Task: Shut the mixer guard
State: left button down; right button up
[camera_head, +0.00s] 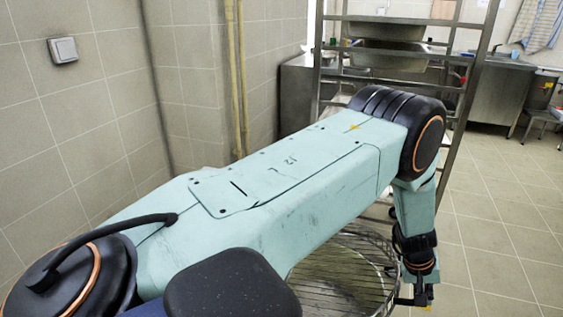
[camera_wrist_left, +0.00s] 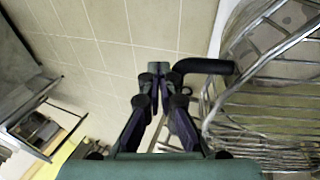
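The mixer guard (camera_head: 345,275) is a round cage of metal wires in the lower middle of the head view, partly hidden behind my left arm. In the left wrist view the guard (camera_wrist_left: 265,115) fills the right side, and a black bent handle (camera_wrist_left: 208,66) sticks out from it. My left gripper (camera_head: 421,298) is low beside the guard's right edge in the head view. In the wrist view the left gripper (camera_wrist_left: 158,75) has its fingertips together, just left of the handle's bend. Contact with the handle cannot be told. My right gripper is not in view.
A metal rack (camera_head: 470,80) stands behind my left arm. A steel counter (camera_head: 490,88) is at the back right. Tiled wall (camera_head: 80,120) lies left, with pipes (camera_head: 237,80). The tiled floor (camera_head: 505,240) at right is clear.

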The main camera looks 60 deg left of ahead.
pick_arm(q)
notch_tip(320, 180, down, 9)
jog(key=b, duration=0.6)
jog(key=shift+w+d, duration=0.35)
jog(key=shift+d, duration=0.1)
jog(key=shift+r, duration=0.1)
